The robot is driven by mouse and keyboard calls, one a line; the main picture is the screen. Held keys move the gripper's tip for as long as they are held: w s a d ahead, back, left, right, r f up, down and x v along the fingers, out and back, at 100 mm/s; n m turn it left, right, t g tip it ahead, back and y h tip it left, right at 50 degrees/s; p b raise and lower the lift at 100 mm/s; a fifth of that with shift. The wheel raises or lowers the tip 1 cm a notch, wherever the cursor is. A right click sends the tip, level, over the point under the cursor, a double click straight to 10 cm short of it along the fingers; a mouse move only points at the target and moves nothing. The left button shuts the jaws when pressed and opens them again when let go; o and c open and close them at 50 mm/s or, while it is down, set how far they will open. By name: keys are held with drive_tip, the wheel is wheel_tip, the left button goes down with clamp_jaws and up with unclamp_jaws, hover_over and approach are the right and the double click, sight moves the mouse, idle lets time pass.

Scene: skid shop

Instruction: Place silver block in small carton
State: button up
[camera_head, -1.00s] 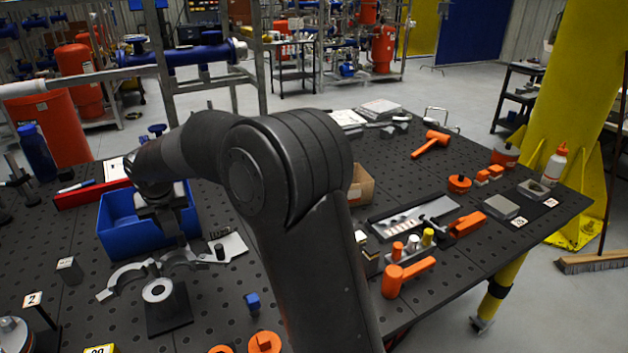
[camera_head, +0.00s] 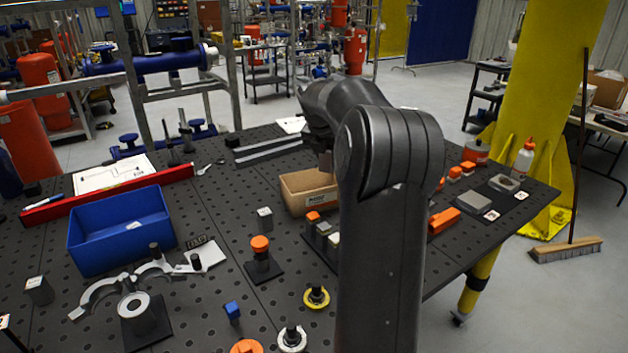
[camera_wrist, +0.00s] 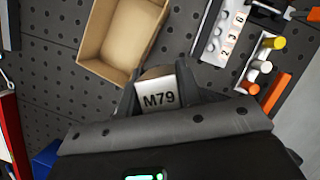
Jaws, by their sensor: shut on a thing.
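The silver block (camera_wrist: 158,97), with a white face marked M79, is between the fingers of my gripper (camera_wrist: 157,80) in the wrist view. My gripper is shut on it. The small carton (camera_wrist: 108,70) is open-topped brown cardboard and lies just ahead of the fingers. In the head view the carton (camera_head: 313,201) stands on the black table, left of my arm, its right part hidden. There my arm's end hangs over or behind the carton's far side; the fingers and block are hidden. The carton's visible floor looks empty in the wrist view.
A blue bin (camera_head: 122,236) stands at the left. Another silver block (camera_head: 265,218) and an orange-capped post (camera_head: 260,256) stand left of the carton. A rack of small blocks (camera_head: 318,236) sits close in front of it. Orange parts lie to the right.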

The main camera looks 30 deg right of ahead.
drive_tip(key=s+d+r+m, duration=0.1)
drive_tip(key=s+d+m, duration=0.1)
drive_tip(key=s+d, duration=0.3)
drive_tip(key=w+a+f, duration=0.4)
drive_tip(key=w+f, duration=0.6)
drive_tip(key=shift+w+a+f, duration=0.3)
drive_tip(key=shift+w+f, duration=0.05)
drive_tip(key=shift+f, duration=0.05)
drive_tip(key=o, duration=1.1)
drive_tip(key=shift+f+g, duration=0.15)
drive_tip(key=shift+g, duration=0.15)
